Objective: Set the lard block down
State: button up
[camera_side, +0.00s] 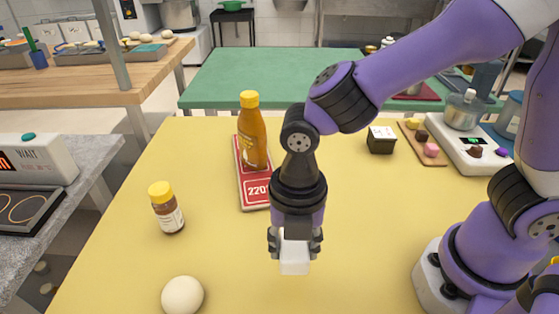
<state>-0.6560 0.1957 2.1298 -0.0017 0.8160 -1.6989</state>
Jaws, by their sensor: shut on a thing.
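The lard block (294,258) is a small white block held between the fingers of my gripper (295,244). My gripper points down and is shut on it. The block is over the front middle of the yellow table (370,230). I cannot tell whether its underside touches the table top. The upper part of the block is hidden by the fingers.
A yellow-capped bottle (252,135) stands on a red board marked 220 (256,190). A small jar (166,210) and a white ball (182,295) are to the left. A dark box (381,140) is behind right. Table right of the block is clear.

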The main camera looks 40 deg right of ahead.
aim_at(290, 257)
jog(key=shift+w+d+f, duration=0.3)
jog(key=shift+w+f, duration=0.25)
jog(key=shift+f, duration=1.8)
jog(key=shift+f, duration=0.1)
jog(key=o, duration=1.2)
